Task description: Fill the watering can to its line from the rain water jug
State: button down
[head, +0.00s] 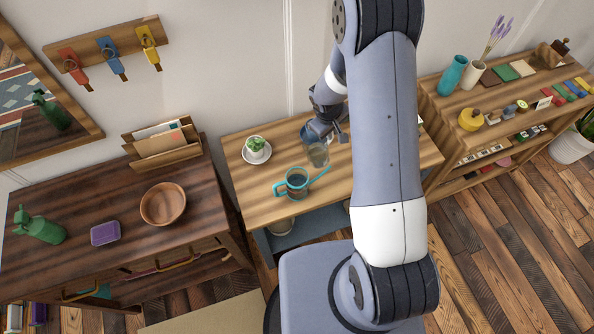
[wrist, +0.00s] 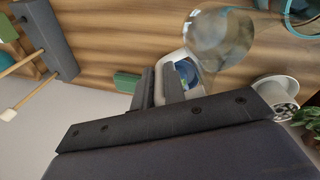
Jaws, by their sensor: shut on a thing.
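The watering can (head: 297,185) is see-through with a teal rim, handle and spout, and stands on the small wooden table. It looks bluish inside, but I cannot make out its line or level. Part of its teal rim shows at the top right of the wrist view (wrist: 290,22). The clear rain water jug (head: 318,155) is just behind and right of the can in the head view. My gripper (head: 326,133) is shut on the jug's handle side; in the wrist view the jug (wrist: 218,38) sits beyond the fingers (wrist: 168,86). I cannot tell how far it is tilted.
A small potted plant on a white saucer (head: 257,156) stands at the table's back left. A dark dresser with a wooden bowl (head: 163,204) is to the left. A shelf with a teal vase (head: 452,76) is to the right. My arm hides the table's right part.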

jog(key=shift+w+d+f+g+y+b, duration=0.3)
jog(key=shift+f+g, duration=0.1)
jog(key=shift+f, duration=0.1)
jog(key=shift+w+d+r+g+y, duration=0.2)
jog(key=shift+r+g+y, duration=0.15)
jog(key=shift+r, duration=0.35)
jog(key=shift+w+d+r+g+y, duration=0.15)
jog(key=shift+r+g+y, duration=0.2)
jog(key=shift+r, duration=0.3)
